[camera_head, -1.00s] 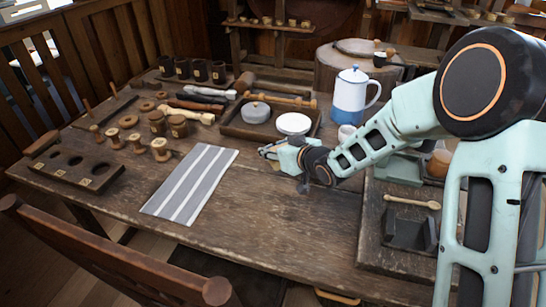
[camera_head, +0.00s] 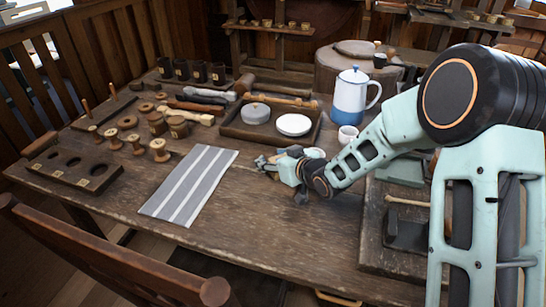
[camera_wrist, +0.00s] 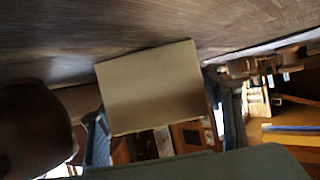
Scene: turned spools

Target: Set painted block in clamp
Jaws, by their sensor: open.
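My gripper (camera_head: 268,163) is low over the middle of the table, between the striped cloth and the round-lidded tray. In the wrist view its dark fingers (camera_wrist: 160,115) stand apart, with a plain tan block (camera_wrist: 150,85) showing between them. I cannot tell whether the fingers touch the block. In the head view the block is too small to make out apart from the gripper. A dark notched fixture (camera_head: 405,232), perhaps the clamp, sits in the tray at the right, partly hidden by my arm.
A striped cloth (camera_head: 190,183) lies left of my gripper. A wooden tray (camera_head: 233,130) holds a grey lidded pot and a white dish. A white cup (camera_head: 347,136) and blue-white jug (camera_head: 350,100) stand behind my arm. Spools and a holed rack (camera_head: 75,172) are at left. The front middle table is bare.

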